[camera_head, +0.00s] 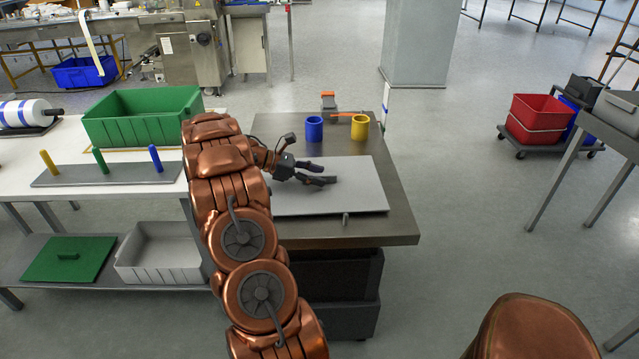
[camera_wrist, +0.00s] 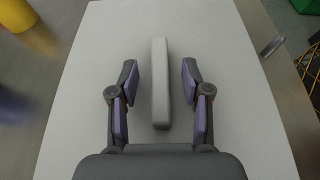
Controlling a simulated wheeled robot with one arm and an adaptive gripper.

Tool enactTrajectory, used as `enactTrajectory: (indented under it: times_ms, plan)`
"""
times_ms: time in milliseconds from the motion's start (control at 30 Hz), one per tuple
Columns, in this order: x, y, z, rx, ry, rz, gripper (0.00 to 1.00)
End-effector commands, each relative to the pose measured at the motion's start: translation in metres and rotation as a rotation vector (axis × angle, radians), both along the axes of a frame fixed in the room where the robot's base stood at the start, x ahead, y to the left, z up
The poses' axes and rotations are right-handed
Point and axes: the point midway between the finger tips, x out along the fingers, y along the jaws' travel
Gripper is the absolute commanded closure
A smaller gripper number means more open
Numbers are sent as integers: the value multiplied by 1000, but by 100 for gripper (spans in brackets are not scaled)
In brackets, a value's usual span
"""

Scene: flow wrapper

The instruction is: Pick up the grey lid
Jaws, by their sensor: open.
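The grey lid (camera_head: 358,190) is a flat light-grey panel lying on the dark table, with its surface also filling much of the wrist view (camera_wrist: 225,50). A raised bar handle (camera_wrist: 160,85) stands on it. My gripper (camera_head: 326,173) is over the lid, its fingers spread. In the wrist view my gripper (camera_wrist: 160,70) has one finger on each side of the handle, with a visible gap on both sides. I cannot tell exactly how high the fingertips are above the lid. My arm and fingers hide part of the lid in the head view.
A blue cup (camera_head: 314,128) and a yellow cup (camera_head: 360,127) stand behind the lid on the table (camera_head: 400,222). A white bench at left carries a green crate (camera_head: 142,116) and a rack of colored pegs (camera_head: 110,173). A green lid (camera_head: 70,260) and a grey crate (camera_head: 160,254) are below.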

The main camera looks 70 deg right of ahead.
Motion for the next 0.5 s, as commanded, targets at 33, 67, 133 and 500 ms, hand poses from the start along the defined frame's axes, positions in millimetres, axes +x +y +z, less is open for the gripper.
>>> enactTrajectory:
  times_ms: [33, 67, 133, 500]
  plan:
    - [-6, -2, -2, 1, 0, -3, 52]
    - [-8, -3, -3, 0, 1, -2, 52]
    - [-10, -5, -4, 0, 1, 0, 52]
    - [-10, -5, -5, 0, 0, 1, 71]
